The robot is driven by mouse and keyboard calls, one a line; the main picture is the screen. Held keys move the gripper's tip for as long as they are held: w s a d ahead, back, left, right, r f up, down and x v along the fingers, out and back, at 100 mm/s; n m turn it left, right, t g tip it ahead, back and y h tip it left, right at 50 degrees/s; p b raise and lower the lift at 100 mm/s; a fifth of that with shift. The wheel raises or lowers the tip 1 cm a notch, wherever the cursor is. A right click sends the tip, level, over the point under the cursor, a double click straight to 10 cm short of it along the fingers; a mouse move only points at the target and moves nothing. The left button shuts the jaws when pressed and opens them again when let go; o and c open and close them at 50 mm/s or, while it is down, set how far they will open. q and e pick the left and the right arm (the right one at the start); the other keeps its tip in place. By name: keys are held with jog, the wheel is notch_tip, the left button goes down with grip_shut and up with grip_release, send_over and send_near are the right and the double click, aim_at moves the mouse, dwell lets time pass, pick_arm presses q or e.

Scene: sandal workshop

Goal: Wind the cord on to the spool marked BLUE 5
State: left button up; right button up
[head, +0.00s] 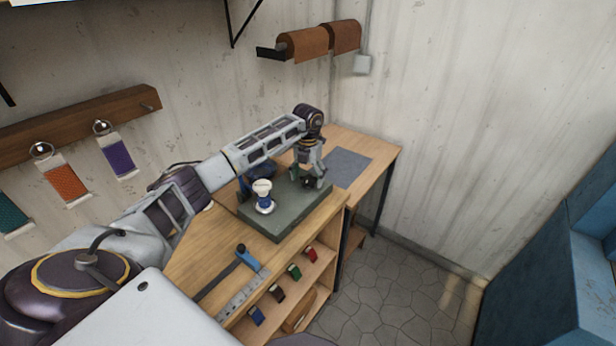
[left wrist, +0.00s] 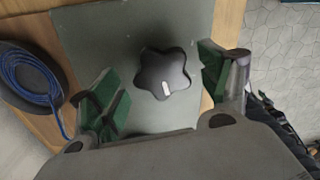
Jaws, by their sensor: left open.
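A spool (head: 264,197) with a white top and blue cord around its middle stands upright on a grey-green base plate (head: 270,227). Its label is too small to read. A black star-shaped knob (left wrist: 162,74) with a white mark sits on the plate in the left wrist view. My left gripper (head: 309,182) is over the plate's far right part, pointing down. Its green-padded fingers are open on either side of the knob, apart from it. A coil of blue cord (left wrist: 30,84) lies in a dark round dish left of the plate, with a strand running toward the plate. My right gripper is not in view.
A blue-and-metal measuring tool (head: 246,258) lies on the bench's near part. Several small coloured items sit on the shelf below. A grey mat (head: 347,167) lies on the bench right of my gripper. Sample tags (head: 118,157) hang on the wall; leather rolls (head: 304,43) hang above.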

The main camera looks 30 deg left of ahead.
pick_arm(q)
jog(key=c, duration=1.1)
jog(key=shift+o, duration=0.2)
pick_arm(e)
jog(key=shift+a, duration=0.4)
pick_arm(q)
jog(key=shift+m, duration=0.4)
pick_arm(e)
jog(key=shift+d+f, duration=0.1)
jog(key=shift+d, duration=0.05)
